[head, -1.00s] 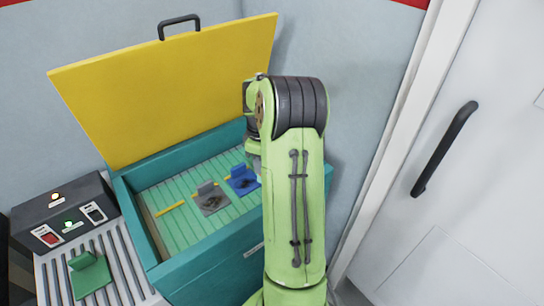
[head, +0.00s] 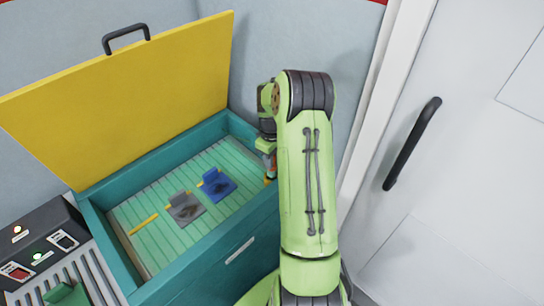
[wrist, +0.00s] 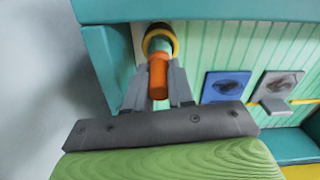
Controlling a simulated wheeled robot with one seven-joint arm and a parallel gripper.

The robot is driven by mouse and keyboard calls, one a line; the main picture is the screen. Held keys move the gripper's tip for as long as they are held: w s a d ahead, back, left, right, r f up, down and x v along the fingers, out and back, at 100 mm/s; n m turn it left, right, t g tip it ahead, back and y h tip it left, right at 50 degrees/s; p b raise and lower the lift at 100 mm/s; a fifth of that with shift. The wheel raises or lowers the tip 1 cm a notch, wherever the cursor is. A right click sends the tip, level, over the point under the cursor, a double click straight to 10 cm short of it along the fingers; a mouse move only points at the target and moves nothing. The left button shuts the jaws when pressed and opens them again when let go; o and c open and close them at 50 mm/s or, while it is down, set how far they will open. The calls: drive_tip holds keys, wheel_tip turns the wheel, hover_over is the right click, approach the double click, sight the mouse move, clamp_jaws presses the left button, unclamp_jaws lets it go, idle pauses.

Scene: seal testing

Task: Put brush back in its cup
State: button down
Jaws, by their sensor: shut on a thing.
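In the wrist view, my gripper (wrist: 158,76) is shut on the brush (wrist: 158,72), which shows an orange band and teal parts. Beyond its far end, a round cup (wrist: 174,36) with a yellow rim and dark inside stands in the box corner. The brush's far end overlaps the cup's opening in this view; I cannot tell how far inside it is. In the head view, my gripper (head: 268,158) is mostly hidden by my arm at the right end of the box; only a bit of orange shows below it.
The teal box (head: 212,262) has a slatted floor and a raised yellow lid (head: 130,100). A blue plate (head: 218,187) and a grey plate (head: 186,209) lie inside. A control panel (head: 42,245) stands left. A white door with a dark handle (head: 412,145) is right.

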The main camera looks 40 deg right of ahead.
drive_tip(key=shift+r, duration=0.1)
idle(0.3)
drive_tip(key=shift+f+b, duration=1.3)
drive_tip(key=shift+f, duration=0.65)
drive_tip(key=shift+f+b, duration=0.45)
drive_tip(key=shift+f, duration=0.15)
drive_tip(key=c, duration=0.9)
unclamp_jaws()
drive_tip(key=shift+r, duration=0.1)
wheel_tip(320, 180, up, 10)
drive_tip(key=p, duration=0.7)
drive_tip(key=shift+f, duration=0.3)
